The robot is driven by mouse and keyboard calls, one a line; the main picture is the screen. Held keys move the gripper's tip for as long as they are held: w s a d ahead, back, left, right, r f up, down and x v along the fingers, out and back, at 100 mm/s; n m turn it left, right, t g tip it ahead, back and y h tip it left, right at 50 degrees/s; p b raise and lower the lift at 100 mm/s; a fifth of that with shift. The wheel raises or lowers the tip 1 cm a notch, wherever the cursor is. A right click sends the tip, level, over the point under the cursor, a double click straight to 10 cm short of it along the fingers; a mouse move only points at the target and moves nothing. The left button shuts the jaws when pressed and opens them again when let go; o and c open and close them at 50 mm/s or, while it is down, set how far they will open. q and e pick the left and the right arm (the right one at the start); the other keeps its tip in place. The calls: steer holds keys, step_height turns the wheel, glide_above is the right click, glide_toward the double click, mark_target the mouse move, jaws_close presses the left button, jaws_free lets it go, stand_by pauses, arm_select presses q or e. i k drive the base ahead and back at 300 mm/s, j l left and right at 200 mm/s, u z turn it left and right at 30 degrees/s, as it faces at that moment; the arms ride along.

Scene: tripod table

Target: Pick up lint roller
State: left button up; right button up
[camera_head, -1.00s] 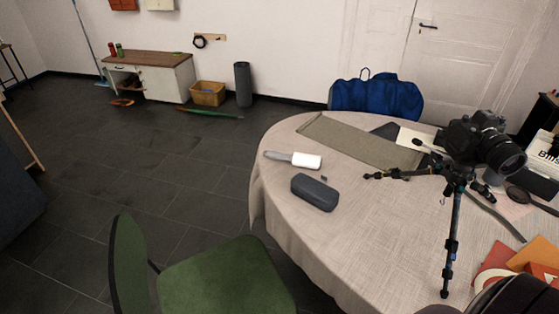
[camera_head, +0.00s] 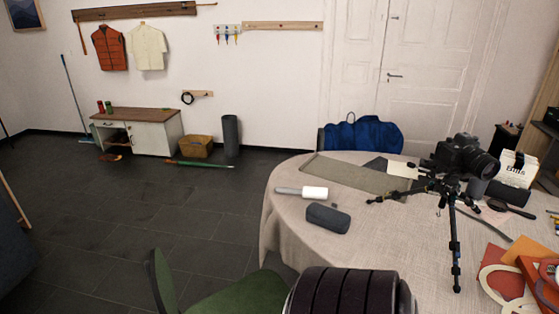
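The lint roller (camera_head: 302,192) lies on the table (camera_head: 388,250), near its left edge. It has a white roll at the right end and a grey handle pointing left. A dark grey case (camera_head: 328,218) lies just in front of it, and a grey-green runner lies behind it. A dark ribbed part of my own arm shows at the bottom centre. Neither gripper's fingers show in this view.
A camera on a small tripod (camera_head: 454,235) stands on the table's right side. A green chair (camera_head: 235,294) stands at the front left of the table. A blue bag (camera_head: 362,135) is behind the table. The floor to the left is open.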

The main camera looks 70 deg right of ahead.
mark_target(306, 192)
steer(key=i+j+u, duration=0.15)
steer(key=i+j, duration=1.1)
steer(key=i+l+z, duration=0.25)
steer(key=i+z, duration=0.15)
steer(key=i, duration=0.15)
steer(key=i+l+z, duration=0.15)
steer(key=i+z, duration=0.3)
steer(key=i+j+z, duration=0.15)
steer(key=i+z, duration=0.25)
steer(key=i, duration=0.25)
steer(key=i+j+z, duration=0.25)
steer(key=i+z, duration=0.15)
steer(key=i+l+z, duration=0.2)
steer(key=i+z, duration=0.5)
steer(key=z, duration=0.15)
steer(key=i+z, duration=0.4)
steer(key=i+j+z, duration=0.15)
steer(key=i+z, duration=0.25)
steer(key=i+j+z, duration=0.25)
steer(key=z, duration=0.15)
